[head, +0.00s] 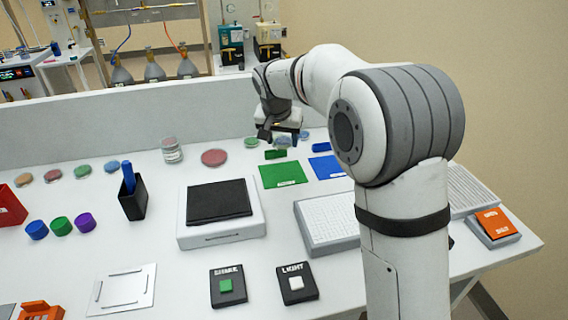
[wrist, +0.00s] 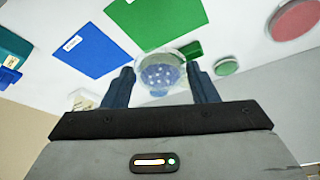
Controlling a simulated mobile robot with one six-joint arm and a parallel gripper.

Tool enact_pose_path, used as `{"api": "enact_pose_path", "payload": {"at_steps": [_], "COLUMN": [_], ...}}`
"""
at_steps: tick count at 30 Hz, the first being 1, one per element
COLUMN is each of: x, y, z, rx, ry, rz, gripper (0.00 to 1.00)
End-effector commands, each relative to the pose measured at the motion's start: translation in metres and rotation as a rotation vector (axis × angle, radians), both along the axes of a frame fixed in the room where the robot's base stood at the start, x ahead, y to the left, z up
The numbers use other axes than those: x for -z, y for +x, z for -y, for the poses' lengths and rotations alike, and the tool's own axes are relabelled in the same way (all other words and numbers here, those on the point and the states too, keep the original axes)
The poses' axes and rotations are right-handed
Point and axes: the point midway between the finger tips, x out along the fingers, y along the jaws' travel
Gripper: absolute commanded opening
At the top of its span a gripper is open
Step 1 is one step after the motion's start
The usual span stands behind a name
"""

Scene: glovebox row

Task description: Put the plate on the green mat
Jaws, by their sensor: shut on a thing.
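The plate (wrist: 160,74) is a clear round dish with blue spots, held between the two fingers of my gripper (wrist: 163,90) in the wrist view. In the head view my gripper (head: 272,136) is over the back of the bench, and a bluish dish (head: 284,142) shows by its fingers. The green mat (head: 284,174) lies flat in front of the gripper, with a small white label and nothing on it. It also shows in the wrist view (wrist: 157,20), beyond the plate.
A blue mat (head: 326,167) lies right of the green one. A small green block (head: 275,154) sits behind the green mat. A green dish (head: 251,142) and a red dish (head: 214,157) are to the left. A black-topped device (head: 220,202) and a grey tray (head: 325,224) stand in front.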

Motion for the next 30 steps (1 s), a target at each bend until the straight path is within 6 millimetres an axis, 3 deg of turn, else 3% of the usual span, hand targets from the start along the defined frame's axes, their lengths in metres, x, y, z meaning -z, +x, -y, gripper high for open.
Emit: {"api": "enact_pose_path", "payload": {"at_steps": [9, 14, 21, 30], "x": [0.053, 0.065, 0.096, 0.1], "y": [-0.001, 0.0, 0.0, 0.001], "z": [-0.001, 0.001, 0.003, 0.003], "rx": [-0.002, 0.002, 0.004, 0.005], "ry": [-0.001, -0.001, -0.002, 0.0], "rz": [-0.003, -0.002, -0.004, -0.001], "gripper": [0.27, 0.27, 0.27, 0.27]}}
